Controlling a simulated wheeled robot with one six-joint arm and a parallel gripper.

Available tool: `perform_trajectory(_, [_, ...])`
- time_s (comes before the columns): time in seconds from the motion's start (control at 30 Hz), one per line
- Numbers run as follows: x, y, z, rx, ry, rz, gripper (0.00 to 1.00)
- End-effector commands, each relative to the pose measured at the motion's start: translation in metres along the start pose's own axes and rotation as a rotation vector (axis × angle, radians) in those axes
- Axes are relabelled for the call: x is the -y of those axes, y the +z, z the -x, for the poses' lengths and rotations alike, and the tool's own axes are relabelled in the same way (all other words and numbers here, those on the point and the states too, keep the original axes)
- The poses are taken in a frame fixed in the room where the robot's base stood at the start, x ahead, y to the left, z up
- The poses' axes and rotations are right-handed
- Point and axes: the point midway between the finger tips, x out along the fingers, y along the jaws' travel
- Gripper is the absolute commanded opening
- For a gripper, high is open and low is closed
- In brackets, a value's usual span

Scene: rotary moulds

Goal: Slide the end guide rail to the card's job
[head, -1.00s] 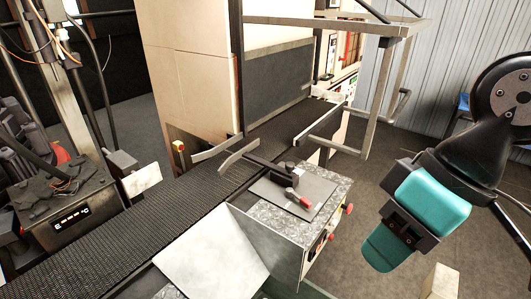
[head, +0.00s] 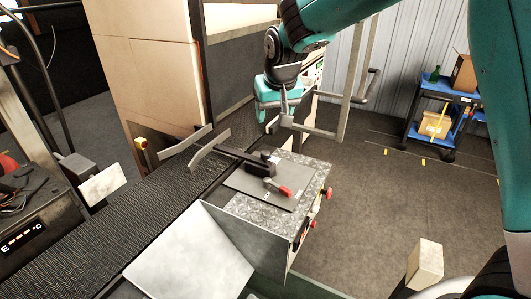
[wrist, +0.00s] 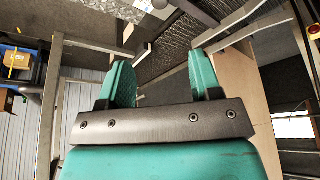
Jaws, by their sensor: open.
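A curved metal guide rail (head: 209,152) stands over the dark belt, at the end of a black bar (head: 240,156). The bar runs into a black clamp block (head: 262,167) with a red-tipped lever (head: 284,191), on a grey plate. A second slim rail (head: 185,142) stands on the belt's far side. My gripper (head: 273,110) is above and behind the clamp, near the belt's far stretch. In the wrist view its two teal fingers (wrist: 162,68) are spread, with nothing held between them. I cannot make out a readable card.
A metal tubular frame (head: 358,90) rises just right of my gripper. A tall cream housing (head: 150,65) stands behind the belt (head: 130,205). A sloped metal sheet (head: 190,262) is in front. A blue cart (head: 440,110) stands back right; the floor between is clear.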

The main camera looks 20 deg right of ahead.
Motion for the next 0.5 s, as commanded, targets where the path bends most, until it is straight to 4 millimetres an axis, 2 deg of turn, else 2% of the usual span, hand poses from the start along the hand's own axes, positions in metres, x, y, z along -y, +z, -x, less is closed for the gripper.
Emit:
perform_trajectory(0.17, [-0.001, 0.0, -0.025, 0.006, 0.003, -0.001, 0.58])
perform_trajectory(0.5, [0.0, 0.0, -0.102, 0.006, 0.001, 0.0, 0.58])
